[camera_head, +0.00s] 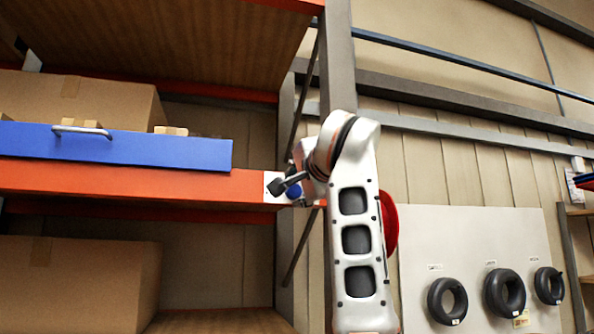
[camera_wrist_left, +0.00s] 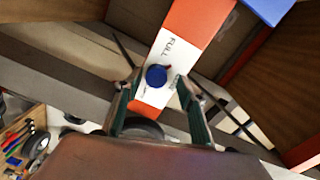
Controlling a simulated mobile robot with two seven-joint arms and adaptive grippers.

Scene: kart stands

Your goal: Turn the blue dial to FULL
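The blue dial (camera_head: 294,191) sits on a white plate (camera_head: 269,190) at the right end of the orange shelf beam. In the left wrist view the dial (camera_wrist_left: 156,76) is round, with a small red mark at its upper right. The word FULL is printed on the plate above it; another label to its right is partly hidden. My left gripper (camera_wrist_left: 158,80) is open, its fingers appearing on either side of the dial with gaps showing. Whether they reach its depth I cannot tell. In the head view my left gripper (camera_head: 288,186) partly covers the plate. My right gripper is not in view.
A blue drawer front (camera_head: 150,148) with a metal handle is left of the plate, above the orange beam (camera_head: 120,180). A grey rack post (camera_head: 340,65) rises behind my left arm. Cardboard boxes (camera_head: 75,285) fill the shelves. Tyres (camera_head: 505,292) hang on a white panel at right.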

